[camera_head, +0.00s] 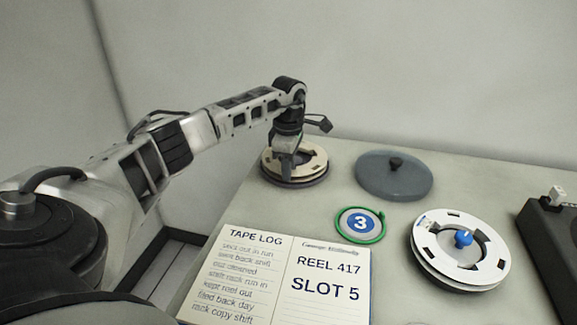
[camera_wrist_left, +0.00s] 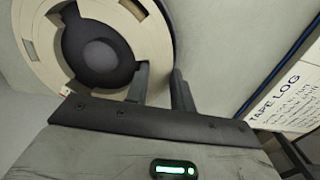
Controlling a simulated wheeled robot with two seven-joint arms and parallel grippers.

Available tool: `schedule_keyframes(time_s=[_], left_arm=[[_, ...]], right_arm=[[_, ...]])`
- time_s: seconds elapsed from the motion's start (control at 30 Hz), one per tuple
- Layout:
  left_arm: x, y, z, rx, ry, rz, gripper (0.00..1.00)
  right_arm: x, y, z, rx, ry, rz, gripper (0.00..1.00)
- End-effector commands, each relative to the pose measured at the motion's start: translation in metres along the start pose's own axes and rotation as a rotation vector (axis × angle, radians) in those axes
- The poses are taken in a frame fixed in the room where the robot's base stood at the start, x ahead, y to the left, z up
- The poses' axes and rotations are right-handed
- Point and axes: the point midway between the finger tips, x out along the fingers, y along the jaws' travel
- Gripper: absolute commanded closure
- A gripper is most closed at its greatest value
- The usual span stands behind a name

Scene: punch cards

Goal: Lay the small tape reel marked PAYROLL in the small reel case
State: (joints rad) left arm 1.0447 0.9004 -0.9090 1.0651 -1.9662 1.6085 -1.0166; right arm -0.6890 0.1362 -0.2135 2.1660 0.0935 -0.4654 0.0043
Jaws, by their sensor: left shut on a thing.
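A cream tape reel (camera_head: 312,157) with a dark centre lies flat at the table's far left corner. A dark round edge shows beneath it; I cannot tell whether this is the small reel case or part of the reel. My left gripper (camera_head: 286,172) points down at the reel's near side and is shut on its rim. In the left wrist view the reel (camera_wrist_left: 40,55) fills the upper left, with the fingers (camera_wrist_left: 162,82) at its edge. No PAYROLL mark is readable. My right gripper is not in view.
A grey round lid (camera_head: 415,183) with a dark knob lies right of the cream reel. A green ring (camera_head: 361,239) marked 3, a white reel (camera_head: 430,240) with a blue knob, and an open tape log (camera_head: 275,290) are nearer. A black device (camera_head: 550,245) stands at the right edge.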

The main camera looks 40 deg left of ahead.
Motion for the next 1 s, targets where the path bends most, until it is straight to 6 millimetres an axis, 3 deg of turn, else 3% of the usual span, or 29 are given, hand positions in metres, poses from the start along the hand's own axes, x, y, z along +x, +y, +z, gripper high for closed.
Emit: schedule_keyframes(time_s=[0.7,0.73,0.8,1.0], left_arm=[[0.013,0.0,0.0,0.0,0.0,0.0,1.0],[0.013,0.0,0.0,0.0,0.0,0.0,0.73],[0.013,0.0,0.0,0.0,0.0,0.0,0.54],[0.013,0.0,0.0,0.0,0.001,-0.001,0.51]], right_arm=[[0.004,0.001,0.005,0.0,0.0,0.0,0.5],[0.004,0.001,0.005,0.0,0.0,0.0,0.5],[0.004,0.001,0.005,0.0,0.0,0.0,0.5],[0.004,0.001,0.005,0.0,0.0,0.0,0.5]])
